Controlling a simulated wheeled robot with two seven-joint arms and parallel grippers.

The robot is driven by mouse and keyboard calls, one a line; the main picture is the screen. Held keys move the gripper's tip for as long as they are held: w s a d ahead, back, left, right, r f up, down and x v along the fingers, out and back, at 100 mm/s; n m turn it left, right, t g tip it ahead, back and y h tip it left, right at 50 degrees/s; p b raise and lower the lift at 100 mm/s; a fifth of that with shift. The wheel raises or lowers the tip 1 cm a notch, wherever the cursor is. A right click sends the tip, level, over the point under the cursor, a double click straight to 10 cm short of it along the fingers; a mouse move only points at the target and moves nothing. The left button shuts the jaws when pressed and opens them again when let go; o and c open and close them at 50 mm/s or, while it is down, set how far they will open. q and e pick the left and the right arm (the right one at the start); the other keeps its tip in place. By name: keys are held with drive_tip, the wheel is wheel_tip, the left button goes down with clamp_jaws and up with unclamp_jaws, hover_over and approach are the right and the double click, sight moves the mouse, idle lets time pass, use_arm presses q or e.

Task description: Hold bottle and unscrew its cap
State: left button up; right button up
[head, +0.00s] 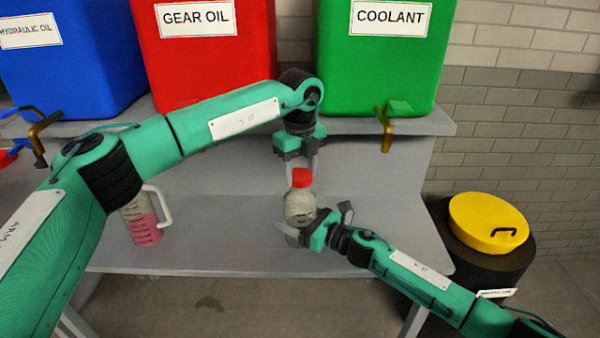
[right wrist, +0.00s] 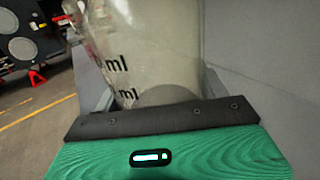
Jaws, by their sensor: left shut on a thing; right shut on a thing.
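A clear bottle (head: 299,207) with greyish contents and a red cap (head: 301,178) stands upright above the grey bench. It also fills the middle of the right wrist view (right wrist: 160,50), where "ml" marks show on its side. My right gripper (head: 300,232) comes in from the right and is shut on the bottle's lower body. My left gripper (head: 301,172) points down from above and is shut on the red cap. The cap sits on the bottle's neck; its thread is hidden.
A jug with pink liquid (head: 143,222) stands on the bench (head: 220,225) at the left, partly behind my left arm. Blue, red (head: 200,60) and green (head: 385,65) tanks line the shelf. A black drum with a yellow lid (head: 488,222) stands at the right.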

use_arm(q)
drive_tip(key=shift+r, duration=2.05)
use_arm(e)
drive_tip(key=o, duration=2)
drive_tip(key=shift+c, duration=0.2)
use_arm(q)
drive_tip(key=shift+f+b, duration=0.7)
use_arm(e)
hover_over(335, 256)
drive_tip(key=a, duration=0.1)
drive_tip(key=shift+w+f, duration=0.1)
drive_tip(key=shift+w, duration=0.3)
use_arm(q)
drive_tip(key=shift+f, duration=0.1)
use_arm(e)
drive_tip(key=shift+s+d, duration=0.4)
drive_tip(key=shift+d, duration=0.1)
